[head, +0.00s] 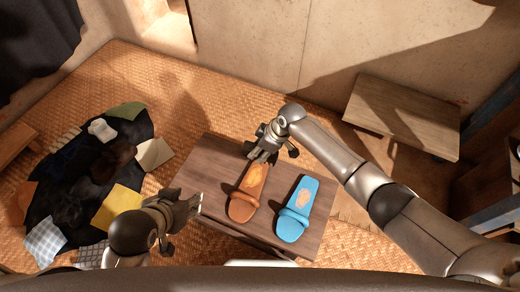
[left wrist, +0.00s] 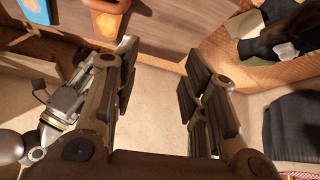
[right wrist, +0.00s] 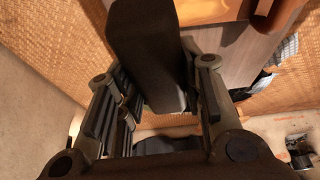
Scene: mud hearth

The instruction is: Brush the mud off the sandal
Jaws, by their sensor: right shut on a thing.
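A brown-orange sandal (head: 243,208) with a strap and a lighter orange patch lies on the low wooden table (head: 215,165). A blue sandal (head: 291,224) with a tan patch lies to its right. Both also show at the top of the left wrist view, the brown one (left wrist: 104,24) and the blue one (left wrist: 36,12). My right gripper (head: 262,150) is over the far end of the brown sandal. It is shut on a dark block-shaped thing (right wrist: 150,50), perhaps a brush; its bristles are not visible. My left gripper (left wrist: 160,90) is open and empty, by the table's left front edge.
A second wooden table (head: 405,115) stands at the back right. A dark cloth heap (head: 105,165) with several coloured patches lies on the woven mat at left. The table's far left part is bare.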

